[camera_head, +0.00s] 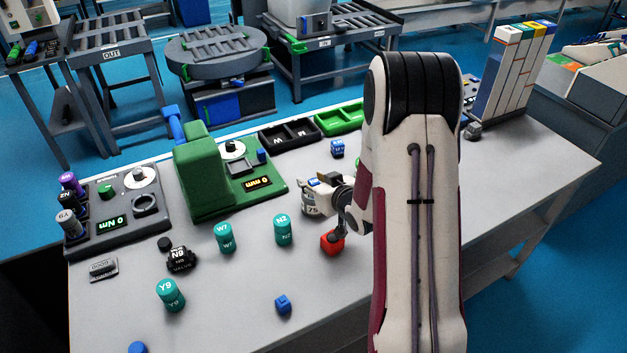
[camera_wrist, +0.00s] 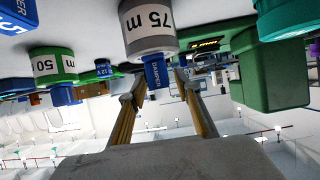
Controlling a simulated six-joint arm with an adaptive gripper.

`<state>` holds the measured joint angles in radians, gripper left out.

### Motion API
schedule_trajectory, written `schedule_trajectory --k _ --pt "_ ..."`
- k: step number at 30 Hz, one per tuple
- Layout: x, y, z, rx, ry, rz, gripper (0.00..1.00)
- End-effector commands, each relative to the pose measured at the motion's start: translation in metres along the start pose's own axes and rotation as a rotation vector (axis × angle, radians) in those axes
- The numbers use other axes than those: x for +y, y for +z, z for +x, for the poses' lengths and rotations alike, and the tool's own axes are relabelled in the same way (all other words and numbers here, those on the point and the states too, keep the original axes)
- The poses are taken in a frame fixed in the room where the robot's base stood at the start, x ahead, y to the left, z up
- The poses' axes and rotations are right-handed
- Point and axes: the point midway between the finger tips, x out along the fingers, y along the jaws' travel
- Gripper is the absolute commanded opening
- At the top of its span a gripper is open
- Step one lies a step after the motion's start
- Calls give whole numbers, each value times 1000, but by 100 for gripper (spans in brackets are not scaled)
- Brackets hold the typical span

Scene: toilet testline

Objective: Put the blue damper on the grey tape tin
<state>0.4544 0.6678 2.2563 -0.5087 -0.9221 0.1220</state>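The grey tape tin (camera_wrist: 150,35), marked 75 m, shows upside down in the wrist view. In the head view the tin (camera_head: 313,206) stands on the bench, left of my arm. The blue damper (camera_wrist: 157,73), labelled DAMPER, appears to sit on the tin's top face; its blue top shows small in the head view (camera_head: 318,183). My gripper (camera_wrist: 157,88) is open, with its fingers on either side of the damper and visible gaps beside it. My arm hides part of the gripper in the head view.
A red block (camera_head: 331,244) stands close in front of the tin. A green gauge (camera_head: 205,178) is left of it, with several teal cylinders (camera_head: 282,230) in front. A green 50 m tin (camera_wrist: 52,66) is nearby in the wrist view.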

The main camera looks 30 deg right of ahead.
Motion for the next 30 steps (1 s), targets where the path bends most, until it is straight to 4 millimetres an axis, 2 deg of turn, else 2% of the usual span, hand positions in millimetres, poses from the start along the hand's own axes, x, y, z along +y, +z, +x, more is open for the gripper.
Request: schedule_trajectory --k 16,23,30 --pt "0 -3 -3 0 1 1 35" --pt "1 -3 -23 0 2 1 35" --pt "1 -3 -53 1 2 1 35"
